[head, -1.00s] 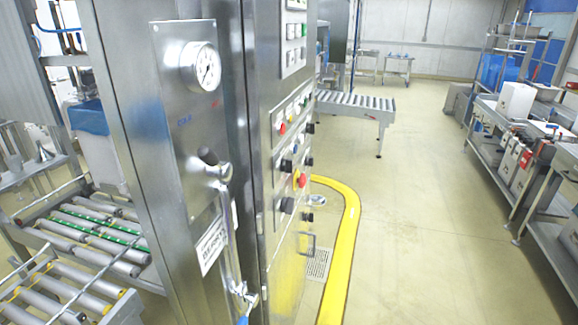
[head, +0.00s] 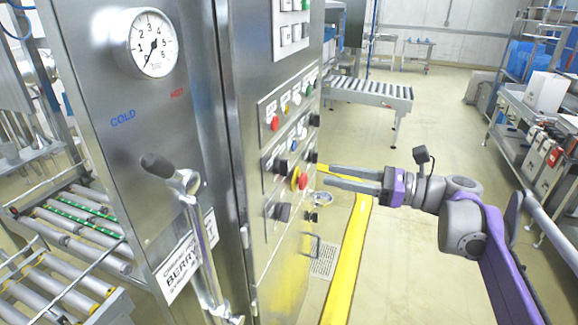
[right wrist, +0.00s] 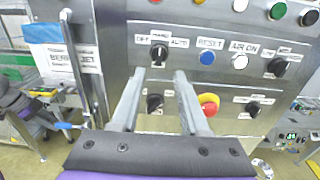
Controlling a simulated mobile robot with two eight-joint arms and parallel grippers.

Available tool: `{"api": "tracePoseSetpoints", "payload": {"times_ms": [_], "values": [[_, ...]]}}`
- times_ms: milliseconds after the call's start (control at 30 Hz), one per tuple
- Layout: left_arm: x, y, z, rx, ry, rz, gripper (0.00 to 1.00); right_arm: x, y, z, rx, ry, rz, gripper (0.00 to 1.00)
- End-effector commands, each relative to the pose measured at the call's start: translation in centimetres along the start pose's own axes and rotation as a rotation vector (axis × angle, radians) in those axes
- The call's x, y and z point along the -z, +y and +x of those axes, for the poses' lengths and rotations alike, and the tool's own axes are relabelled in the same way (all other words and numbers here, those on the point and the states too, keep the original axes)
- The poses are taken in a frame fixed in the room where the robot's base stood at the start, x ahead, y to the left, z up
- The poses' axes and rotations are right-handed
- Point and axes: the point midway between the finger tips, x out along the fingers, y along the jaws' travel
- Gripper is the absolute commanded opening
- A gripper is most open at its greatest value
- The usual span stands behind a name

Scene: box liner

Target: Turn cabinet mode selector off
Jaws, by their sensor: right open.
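The cabinet panel (head: 262,185) carries black selector knobs. The knob labelled OFF, HAND and AUTO (right wrist: 158,53) is at the upper left of the right wrist view; it also shows in the head view (head: 280,166). Its pointer seems roughly upright, toward HAND, but is too small to be sure. My right gripper (head: 323,175) is open and empty, reaching left toward the panel and apart from it. In the right wrist view its fingers (right wrist: 158,80) point at the panel, with the labelled knob just above and between the tips. My left gripper is out of view.
A red and yellow emergency stop (right wrist: 208,104) and another black knob (right wrist: 154,102) sit low on the panel near my fingers. Blue (right wrist: 206,57) and white (right wrist: 239,61) buttons are to the right. A lever handle (head: 200,235) juts out left of the panel.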

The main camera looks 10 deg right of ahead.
Motion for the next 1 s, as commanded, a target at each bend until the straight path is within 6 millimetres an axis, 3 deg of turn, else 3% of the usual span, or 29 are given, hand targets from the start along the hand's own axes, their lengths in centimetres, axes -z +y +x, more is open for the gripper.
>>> {"api": "tracePoseSetpoints", "payload": {"times_ms": [300, 500, 900, 1000], "values": [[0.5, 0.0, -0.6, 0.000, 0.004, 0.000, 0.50, 0.0, 0.2, 6.2, -0.006, 0.001, -0.002, 0.45], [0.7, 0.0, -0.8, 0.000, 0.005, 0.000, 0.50, 0.0, 0.1, 8.7, -0.003, 0.002, -0.002, 0.45], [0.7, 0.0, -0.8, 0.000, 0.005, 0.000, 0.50, 0.1, 0.1, 9.5, 0.000, 0.003, -0.003, 0.45], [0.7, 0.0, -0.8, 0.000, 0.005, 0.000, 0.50, 0.1, 0.1, 9.5, 0.000, 0.003, -0.003, 0.29]]}}
